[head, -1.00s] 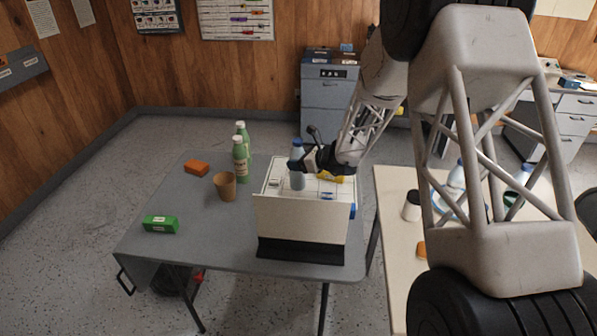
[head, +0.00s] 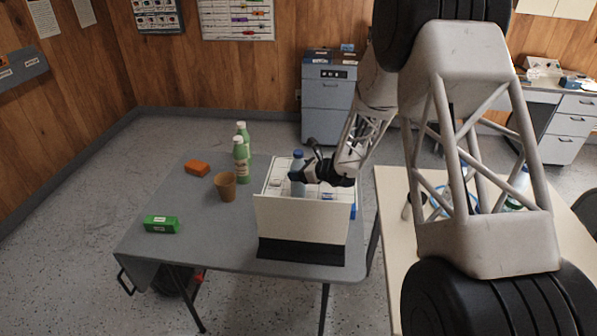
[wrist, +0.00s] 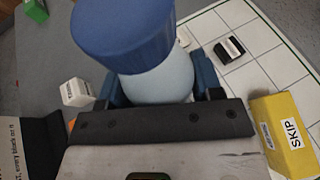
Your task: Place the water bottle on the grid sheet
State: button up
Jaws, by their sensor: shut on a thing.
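The water bottle (head: 298,180) is pale blue with a darker blue cap and stands upright in my gripper (head: 302,176). In the wrist view, my gripper (wrist: 160,95) is shut around the bottle (wrist: 160,80), just below its cap. The grid sheet (head: 277,180) is white with dark lines and lies on the grey table; it also shows in the wrist view (wrist: 262,82). The bottle is over the sheet. Its base is hidden behind an upright white panel, so I cannot tell whether it touches the sheet.
The white panel (head: 300,220) stands along the sheet's near side. A yellow SKIP block (wrist: 285,130), a white block (wrist: 76,92) and a dark-topped block (wrist: 230,48) are close around my gripper. A brown cup (head: 225,187), green bottles (head: 240,162) and a green box (head: 161,224) stand left.

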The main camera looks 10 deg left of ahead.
jog(key=shift+f, duration=0.15)
jog(key=o, duration=1.2)
jog(key=v, duration=1.2)
jog(key=shift+r, duration=0.25)
